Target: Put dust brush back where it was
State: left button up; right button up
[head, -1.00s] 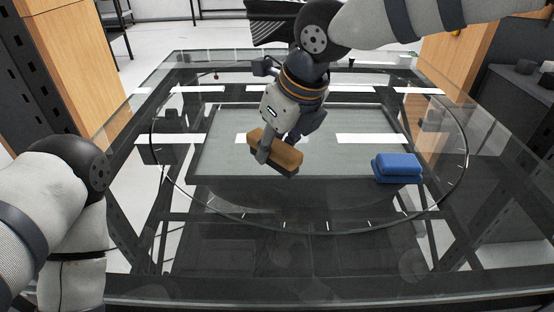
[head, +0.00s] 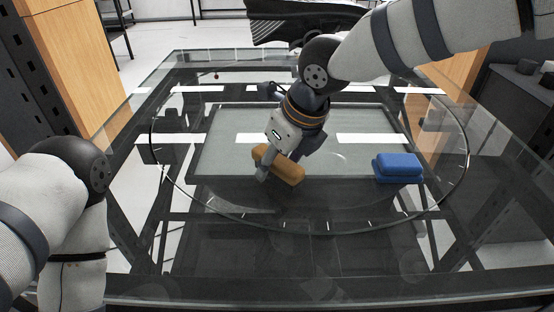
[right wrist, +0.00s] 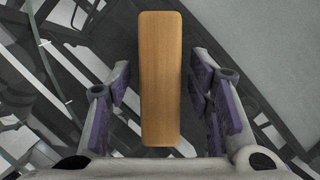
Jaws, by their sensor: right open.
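The dust brush shows as a brown wooden block (head: 287,172) over the near part of the glass turntable (head: 335,215). I cannot tell whether it touches the glass, and its bristles do not show. My right gripper (head: 281,163) is right above and around it. In the right wrist view the brush (right wrist: 161,50) runs lengthwise between the open fingers of my right gripper (right wrist: 160,88), with a gap on both sides. My left arm is at the left edge, but its gripper is out of view.
A blue block, perhaps a sponge (head: 397,167), lies on the turntable to the right of the brush. The glass front of the table is clear. Wooden cabinets (head: 85,60) stand at the back left, and dark shelving is at the right.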

pick_arm(q)
jog(key=shift+w+r+t+p, duration=0.4)
jog(key=shift+w+r+p, duration=0.2)
jog(key=shift+w+r, duration=0.2)
pick_arm(e)
jog(key=v, duration=1.2)
jog(key=shift+r, duration=0.2)
